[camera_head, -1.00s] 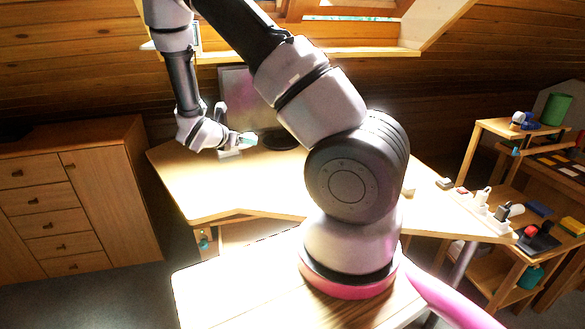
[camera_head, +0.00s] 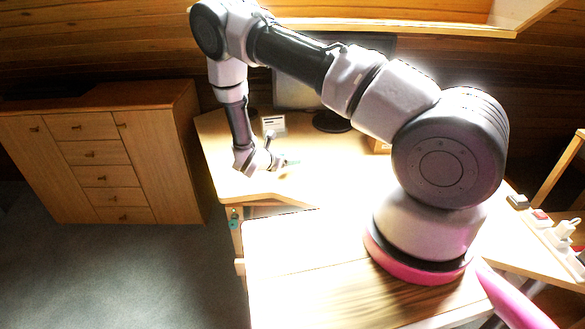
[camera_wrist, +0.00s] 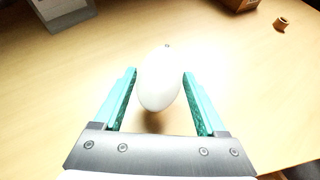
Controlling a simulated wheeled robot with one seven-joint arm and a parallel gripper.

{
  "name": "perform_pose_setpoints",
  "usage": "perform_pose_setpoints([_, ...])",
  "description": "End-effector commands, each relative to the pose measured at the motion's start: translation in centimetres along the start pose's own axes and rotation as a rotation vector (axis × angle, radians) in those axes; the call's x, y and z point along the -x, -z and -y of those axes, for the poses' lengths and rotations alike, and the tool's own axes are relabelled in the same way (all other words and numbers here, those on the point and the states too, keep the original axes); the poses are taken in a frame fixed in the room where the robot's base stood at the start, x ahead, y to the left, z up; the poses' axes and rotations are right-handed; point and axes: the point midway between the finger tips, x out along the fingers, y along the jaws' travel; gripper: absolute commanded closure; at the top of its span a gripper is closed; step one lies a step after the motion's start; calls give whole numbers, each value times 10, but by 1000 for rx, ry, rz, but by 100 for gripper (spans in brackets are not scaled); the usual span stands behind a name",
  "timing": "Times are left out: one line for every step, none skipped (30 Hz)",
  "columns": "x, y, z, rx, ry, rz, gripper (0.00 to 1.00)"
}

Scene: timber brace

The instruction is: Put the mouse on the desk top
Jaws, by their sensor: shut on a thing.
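The mouse (camera_wrist: 160,82) is a smooth white oval in the wrist view. It lies between the teal fingers of my gripper (camera_wrist: 159,72), which is shut on it. A small shadow shows by its near end; I cannot tell whether it touches the desk top (camera_wrist: 50,90). In the head view my gripper (camera_head: 288,163) is low over the left part of the pale wooden desk top (camera_head: 325,180). The mouse cannot be made out there.
A monitor (camera_head: 294,92) stands at the back of the desk, near a small light box (camera_head: 273,124). A small brown ring (camera_wrist: 281,24) lies far right in the wrist view. A drawer cabinet (camera_head: 90,165) stands left. The desk around my gripper is mostly clear.

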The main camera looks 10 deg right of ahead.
Motion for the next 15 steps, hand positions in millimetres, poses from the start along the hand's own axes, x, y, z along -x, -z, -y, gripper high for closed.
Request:
perform_pose_setpoints([-2, 3, 0, -1, 0, 1, 93])
perform_pose_setpoints([-3, 4, 0, -1, 0, 1, 93])
perform_pose_setpoints([-4, 7, 0, -1, 0, 1, 93])
perform_pose_setpoints([-6, 9, 0, -1, 0, 1, 93])
perform_pose_setpoints([-7, 12, 0, -1, 0, 1, 93])
perform_pose_setpoints([-10, 17, 0, 0, 1, 1, 93])
perform_pose_setpoints([-12, 21, 0, 1, 1, 1, 93])
perform_pose_setpoints([-14, 25, 0, 1, 0, 0, 93])
perform_pose_setpoints([-17, 30, 0, 1, 0, 0, 93])
perform_pose_setpoints([-18, 34, 0, 1, 0, 0, 93])
perform_pose_setpoints([-20, 36, 0, 1, 0, 0, 93])
perform_pose_setpoints([-20, 37, -1, -1, -1, 0, 93])
perform_pose_setpoints([-20, 37, -1, -1, -1, 0, 93])
perform_pose_setpoints([-20, 36, -1, -1, -1, 0, 93])
perform_pose_setpoints([-20, 36, -1, -1, -1, 0, 93])
